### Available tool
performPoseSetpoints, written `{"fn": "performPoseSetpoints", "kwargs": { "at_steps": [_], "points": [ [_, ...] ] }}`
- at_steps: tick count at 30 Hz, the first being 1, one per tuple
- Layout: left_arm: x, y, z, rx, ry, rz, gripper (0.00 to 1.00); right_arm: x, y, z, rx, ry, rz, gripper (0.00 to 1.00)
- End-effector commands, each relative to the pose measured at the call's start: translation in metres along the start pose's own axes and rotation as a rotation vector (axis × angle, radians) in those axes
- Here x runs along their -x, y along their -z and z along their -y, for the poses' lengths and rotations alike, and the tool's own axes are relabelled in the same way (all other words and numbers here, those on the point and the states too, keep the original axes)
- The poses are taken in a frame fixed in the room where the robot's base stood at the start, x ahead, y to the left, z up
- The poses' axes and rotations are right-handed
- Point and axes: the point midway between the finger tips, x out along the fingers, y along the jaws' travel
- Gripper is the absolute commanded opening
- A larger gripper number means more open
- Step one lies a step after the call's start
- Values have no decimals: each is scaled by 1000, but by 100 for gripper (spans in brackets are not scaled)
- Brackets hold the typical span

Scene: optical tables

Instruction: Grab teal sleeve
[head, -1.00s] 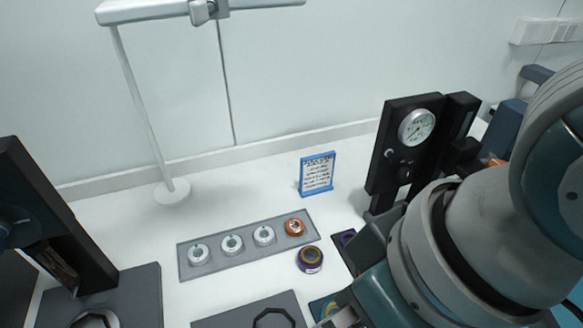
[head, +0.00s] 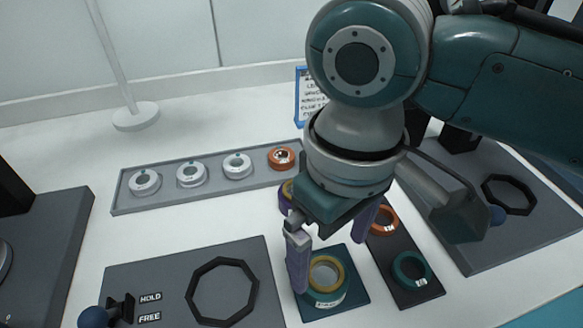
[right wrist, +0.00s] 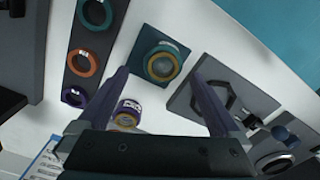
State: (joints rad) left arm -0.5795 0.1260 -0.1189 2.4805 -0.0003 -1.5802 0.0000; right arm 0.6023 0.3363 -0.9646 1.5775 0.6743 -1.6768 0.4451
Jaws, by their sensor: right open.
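A teal sleeve (head: 327,298) with a yellow ring around its top opening stands on a dark square pad (head: 352,289); it also shows in the right wrist view (right wrist: 163,63). A separate plain teal ring (head: 411,268) lies at the near end of a dark strip (head: 425,292). My right gripper (head: 328,262) is open and points down over the square pad. Its purple fingers are spread apart, and the right wrist view shows the yellow-topped sleeve beyond the fingertips, between their lines. Nothing is held. My left gripper is out of view.
An orange ring (head: 386,222) shares the dark strip; a purple ring (right wrist: 74,96) is at its far end. A purple-and-yellow roll (right wrist: 127,113) stands nearby. A plate with a black octagon (head: 222,291) is left of the pad. A grey tray (head: 125,201) holds white and orange rings.

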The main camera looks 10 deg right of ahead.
Motion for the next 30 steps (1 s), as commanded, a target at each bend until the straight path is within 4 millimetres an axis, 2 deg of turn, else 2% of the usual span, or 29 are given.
{"fn": "performPoseSetpoints", "kwargs": {
  "at_steps": [10,13,20,30],
  "points": [
    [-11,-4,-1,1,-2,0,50,-48,-1,6,1,-1,2,100],
    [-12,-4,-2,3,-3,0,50,-55,-1,6,2,-1,0,100],
    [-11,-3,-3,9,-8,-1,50,-55,-1,6,2,-1,-1,100],
    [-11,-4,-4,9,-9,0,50,-55,-1,5,2,-1,-2,62]
  ]
}}
